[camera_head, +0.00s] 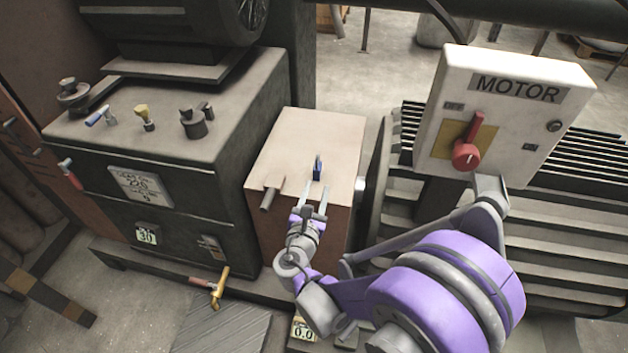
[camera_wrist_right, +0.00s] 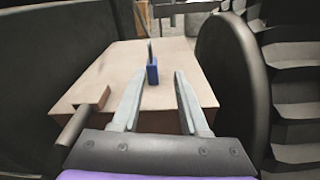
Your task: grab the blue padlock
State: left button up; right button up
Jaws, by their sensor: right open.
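The blue padlock (camera_head: 317,172) stands on the light top of a box-like block (camera_head: 310,135) in the head view. In the right wrist view the padlock (camera_wrist_right: 152,72) stands upright, its thin shackle rising above the blue body. My right gripper (camera_head: 316,190) is open and empty, just short of the padlock on the near side. In the wrist view the fingertips of my right gripper (camera_wrist_right: 159,82) are spread apart, with the padlock between and beyond them, nearer the left finger. My left gripper is not in view.
A pipe-like handle (camera_head: 268,198) sticks out at the block's near left edge. A dark machine with knobs (camera_head: 170,130) stands to the left. A white motor switch box (camera_head: 500,115) with a red knob (camera_head: 466,155) stands at right, above ribbed metal.

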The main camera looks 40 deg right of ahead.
aim_at(317, 167)
jog(key=w+d, duration=0.1)
jog(key=w+d+n, duration=0.1)
jog(key=w, duration=0.1)
jog(key=w+d+f+n+b, duration=0.1)
jog(key=w, duration=0.1)
jog(key=shift+d+t+h, duration=0.3)
jog(key=shift+d+t, duration=0.1)
jog(key=shift+b+x, duration=0.45)
jog(key=shift+x, duration=2.3)
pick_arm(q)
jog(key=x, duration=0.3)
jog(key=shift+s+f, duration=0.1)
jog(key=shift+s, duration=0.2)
pick_arm(e)
jog(key=shift+a+f, duration=0.15)
grip_shut()
